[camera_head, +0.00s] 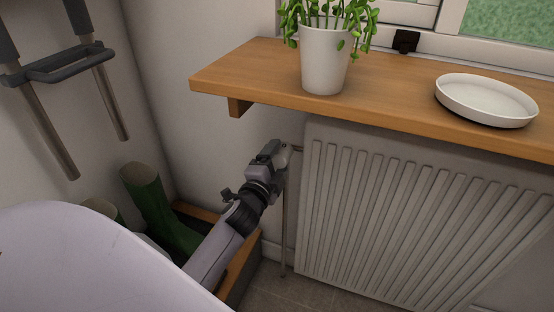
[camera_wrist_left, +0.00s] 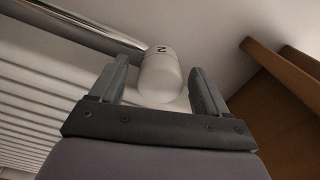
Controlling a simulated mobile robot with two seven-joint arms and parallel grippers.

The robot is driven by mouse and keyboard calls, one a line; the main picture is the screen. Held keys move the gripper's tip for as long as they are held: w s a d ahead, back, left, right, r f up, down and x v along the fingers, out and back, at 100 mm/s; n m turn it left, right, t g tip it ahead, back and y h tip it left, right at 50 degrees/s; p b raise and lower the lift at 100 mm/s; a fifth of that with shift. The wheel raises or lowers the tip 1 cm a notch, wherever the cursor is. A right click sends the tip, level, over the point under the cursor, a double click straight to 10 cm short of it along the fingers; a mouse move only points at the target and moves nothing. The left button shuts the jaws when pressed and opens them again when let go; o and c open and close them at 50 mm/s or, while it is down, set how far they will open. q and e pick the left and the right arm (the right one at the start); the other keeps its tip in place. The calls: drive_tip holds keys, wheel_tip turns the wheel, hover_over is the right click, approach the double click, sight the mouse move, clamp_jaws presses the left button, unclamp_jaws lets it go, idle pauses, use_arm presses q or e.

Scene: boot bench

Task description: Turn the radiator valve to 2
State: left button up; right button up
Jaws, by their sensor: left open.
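The radiator valve (camera_wrist_left: 162,76) is a white rounded knob in the left wrist view, with a dark "2" on its far end. My left gripper (camera_wrist_left: 158,85) is open, with one finger on each side of the knob and a visible gap on both sides. In the head view my left gripper (camera_head: 275,155) is at the radiator's upper left corner, below the sill, and hides most of the valve. The white ribbed radiator (camera_head: 400,215) hangs on the wall to its right. My right gripper is not in view.
A wooden sill (camera_head: 400,90) overhangs the radiator, bearing a white plant pot (camera_head: 325,62) and a white dish (camera_head: 486,98). A pipe (camera_head: 284,230) runs down below the valve. Green boots (camera_head: 158,210) stand at the lower left.

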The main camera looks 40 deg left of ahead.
use_arm(q)
drive_tip(key=v, duration=0.6)
drive_tip(key=shift+s+p, duration=0.3)
drive_tip(key=shift+p, duration=0.05)
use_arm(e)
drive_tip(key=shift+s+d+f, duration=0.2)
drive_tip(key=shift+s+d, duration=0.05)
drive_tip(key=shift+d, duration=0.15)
use_arm(q)
drive_tip(key=shift+d, duration=0.1)
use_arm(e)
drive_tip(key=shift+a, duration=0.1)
use_arm(q)
drive_tip(key=s+d+f+n+g+h, duration=0.7)
drive_tip(key=s+d+f+n, duration=0.3)
drive_tip(key=s+d+f, duration=0.6)
drive_tip(key=s+a+r+p, duration=0.1)
drive_tip(key=a+r+p, duration=0.2)
drive_tip(key=r+p, duration=1.4)
drive_tip(key=shift+s+a+r+y+p, duration=0.2)
drive_tip(key=shift+s+y+p, duration=0.2)
drive_tip(key=shift+p, duration=0.75)
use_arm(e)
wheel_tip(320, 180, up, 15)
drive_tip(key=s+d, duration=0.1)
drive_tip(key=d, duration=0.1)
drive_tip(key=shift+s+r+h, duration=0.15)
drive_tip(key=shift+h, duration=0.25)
